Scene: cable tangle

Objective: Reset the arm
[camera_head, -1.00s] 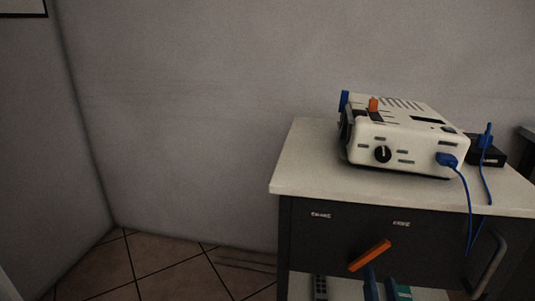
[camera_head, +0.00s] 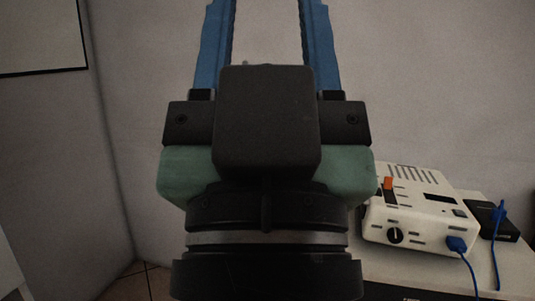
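My gripper (camera_head: 268,15) fills the middle of the head view, close to the camera and pointing up. Its two blue fingers stand well apart with bare wall showing between them, and their tips run out of the top of the frame. I see nothing held between the parts of the fingers in view. My wrist hides the left part of the table and part of the white device behind it.
A white device (camera_head: 420,218) with an orange switch stands on the table (camera_head: 410,262) at right. A blue plug and cable (camera_head: 460,250) are at its front. A black box (camera_head: 490,218) with another blue plug (camera_head: 498,215) sits beside it.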

